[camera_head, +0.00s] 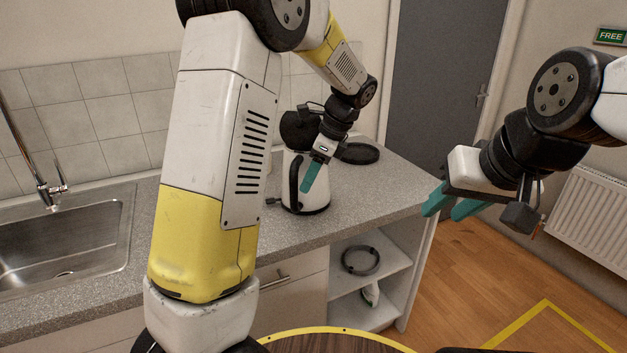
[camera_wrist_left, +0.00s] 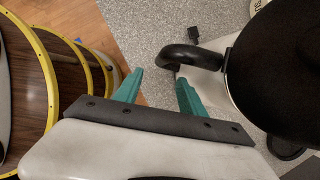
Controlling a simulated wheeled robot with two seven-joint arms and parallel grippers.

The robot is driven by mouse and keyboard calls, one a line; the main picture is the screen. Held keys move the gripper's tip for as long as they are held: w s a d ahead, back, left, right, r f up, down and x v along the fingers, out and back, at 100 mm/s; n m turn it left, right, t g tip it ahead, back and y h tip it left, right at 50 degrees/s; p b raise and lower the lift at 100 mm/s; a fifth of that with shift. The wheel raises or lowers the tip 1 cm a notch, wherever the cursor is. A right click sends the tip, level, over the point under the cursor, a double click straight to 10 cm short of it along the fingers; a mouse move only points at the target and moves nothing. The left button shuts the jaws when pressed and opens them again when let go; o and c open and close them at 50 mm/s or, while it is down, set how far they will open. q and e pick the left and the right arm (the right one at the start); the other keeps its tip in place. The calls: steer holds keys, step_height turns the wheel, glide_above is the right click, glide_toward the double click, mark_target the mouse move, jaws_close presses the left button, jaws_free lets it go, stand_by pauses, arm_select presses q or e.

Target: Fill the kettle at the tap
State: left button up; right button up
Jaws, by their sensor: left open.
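The white kettle (camera_head: 313,190) stands on the counter, with its black handle (camera_head: 294,180) towards the sink and its round black lid (camera_head: 297,130) raised. In the left wrist view the lid (camera_wrist_left: 280,65) hides much of the kettle, and the handle (camera_wrist_left: 190,54) lies just beyond my fingertips. My left gripper (camera_head: 308,182) is open beside the handle; the wrist view shows its fingers (camera_wrist_left: 160,80) apart with nothing between them. The tap (camera_head: 45,188) rises behind the steel sink (camera_head: 118,225) at the left. My right gripper (camera_head: 442,212) hangs open and empty right of the counter.
A round black base (camera_head: 358,153) lies behind the kettle. A round dark wooden top with yellow edge (camera_head: 330,344) is at the front. Counter right of the kettle is clear.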

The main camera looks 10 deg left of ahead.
mark_target(297, 204)
arm_select(q)
steer(key=x, duration=0.7)
steer(key=shift+a+f, duration=0.25)
steer(key=shift+a, duration=0.25)
steer(key=c, duration=1)
jaws_close()
steer(key=shift+w+r, duration=0.15)
